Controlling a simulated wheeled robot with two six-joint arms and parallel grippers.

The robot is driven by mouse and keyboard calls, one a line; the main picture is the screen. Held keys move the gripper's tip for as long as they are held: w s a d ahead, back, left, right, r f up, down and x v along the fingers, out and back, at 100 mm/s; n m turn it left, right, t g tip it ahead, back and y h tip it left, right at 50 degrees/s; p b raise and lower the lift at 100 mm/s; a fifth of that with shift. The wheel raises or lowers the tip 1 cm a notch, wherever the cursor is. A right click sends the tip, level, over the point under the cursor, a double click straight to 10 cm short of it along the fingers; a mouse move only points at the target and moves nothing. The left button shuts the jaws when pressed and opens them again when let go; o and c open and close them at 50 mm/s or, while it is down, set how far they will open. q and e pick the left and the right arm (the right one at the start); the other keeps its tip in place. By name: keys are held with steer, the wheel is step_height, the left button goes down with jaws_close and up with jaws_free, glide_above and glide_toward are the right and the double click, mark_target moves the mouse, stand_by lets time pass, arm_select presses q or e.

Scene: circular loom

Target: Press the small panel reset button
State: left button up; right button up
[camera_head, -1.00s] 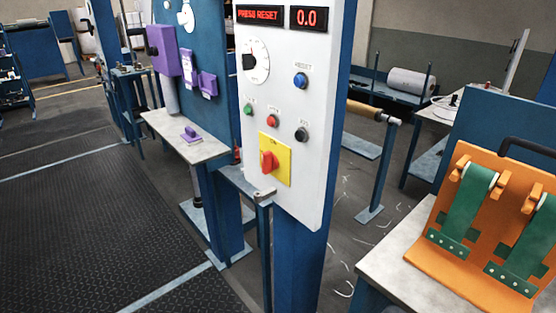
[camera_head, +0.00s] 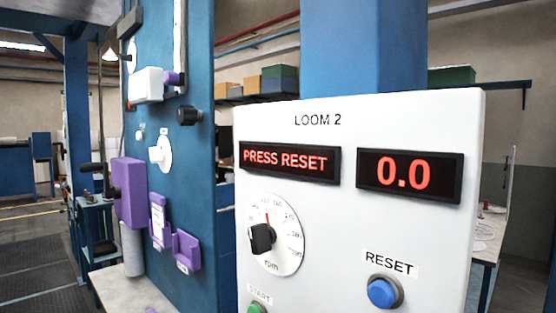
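The blue reset button (camera_head: 382,292) sits at the lower right of the white control panel (camera_head: 345,222), under a RESET label. The panel is marked LOOM 2. Its left display (camera_head: 290,161) reads PRESS RESET in red, and its right display (camera_head: 409,175) reads 0.0. A round rpm dial (camera_head: 275,236) with a black knob is left of the button. A green start button (camera_head: 257,307) is partly cut off at the bottom edge. Neither of my grippers shows in the view.
A blue machine column (camera_head: 185,215) with purple boxes (camera_head: 130,192) and a white knob (camera_head: 160,154) stands left of the panel. A light tabletop (camera_head: 130,292) is below it. A worktable (camera_head: 486,240) stands behind at the right. Dark floor shows at far left.

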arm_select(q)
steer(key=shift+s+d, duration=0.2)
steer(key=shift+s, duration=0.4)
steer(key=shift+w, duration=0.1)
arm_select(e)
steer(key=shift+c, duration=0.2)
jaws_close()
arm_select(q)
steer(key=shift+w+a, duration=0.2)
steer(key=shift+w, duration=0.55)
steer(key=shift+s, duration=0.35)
